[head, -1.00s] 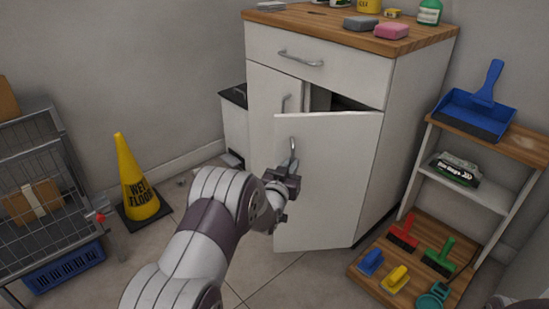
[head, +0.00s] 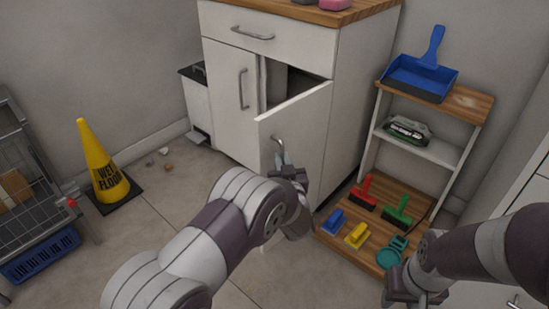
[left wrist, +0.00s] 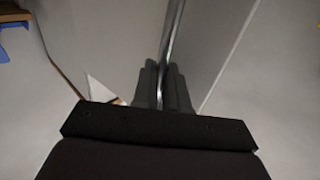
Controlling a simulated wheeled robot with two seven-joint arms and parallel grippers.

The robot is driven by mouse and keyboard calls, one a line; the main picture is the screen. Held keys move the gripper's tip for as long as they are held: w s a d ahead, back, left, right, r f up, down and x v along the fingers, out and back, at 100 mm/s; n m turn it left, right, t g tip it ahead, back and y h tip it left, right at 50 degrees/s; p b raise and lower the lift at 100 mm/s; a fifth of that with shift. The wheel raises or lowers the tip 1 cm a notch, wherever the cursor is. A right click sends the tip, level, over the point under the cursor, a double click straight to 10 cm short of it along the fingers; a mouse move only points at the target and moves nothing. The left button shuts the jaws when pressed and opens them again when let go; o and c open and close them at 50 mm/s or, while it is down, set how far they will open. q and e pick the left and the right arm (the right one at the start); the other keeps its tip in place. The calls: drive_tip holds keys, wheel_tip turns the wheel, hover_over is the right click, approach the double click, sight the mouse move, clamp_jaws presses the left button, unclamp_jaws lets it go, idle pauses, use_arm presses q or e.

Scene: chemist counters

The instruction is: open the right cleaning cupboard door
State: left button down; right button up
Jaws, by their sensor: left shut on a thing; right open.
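The right cleaning cupboard door (head: 303,125) stands part open, swung out from the white cupboard, with a dark gap behind its top edge. My left gripper (head: 287,171) is at the door's metal handle (head: 278,150) and is shut on it. In the left wrist view the handle (left wrist: 174,45) runs as a bright bar between the two dark fingers (left wrist: 163,88). The left cupboard door (head: 232,100) is closed. My right gripper (head: 413,300) is open at the bottom right, away from the cupboard; its fingers are partly cut off by the frame edge.
A shelf unit (head: 445,152) with a blue dustpan (head: 420,75) and several brushes stands right of the cupboard. A yellow wet-floor cone (head: 97,160) and a wire cart (head: 30,190) stand at left. Floor between cone and cupboard is mostly clear.

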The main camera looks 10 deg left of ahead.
use_arm(q)
drive_tip(key=shift+w+d+r, duration=0.2)
drive_tip(key=shift+d+r, duration=0.2)
drive_tip(key=shift+r, duration=0.05)
drive_tip(key=c, duration=1.4)
unclamp_jaws()
drive_tip(key=shift+o, duration=1.2)
drive_tip(key=shift+w+d+f, duration=0.15)
drive_tip(key=shift+w+f, duration=0.05)
drive_tip(key=shift+s+a+f, duration=0.15)
drive_tip(key=shift+a, duration=0.1)
drive_tip(key=p+v, duration=0.5)
drive_tip(key=v, duration=0.7)
drive_tip(key=shift+s, duration=0.35)
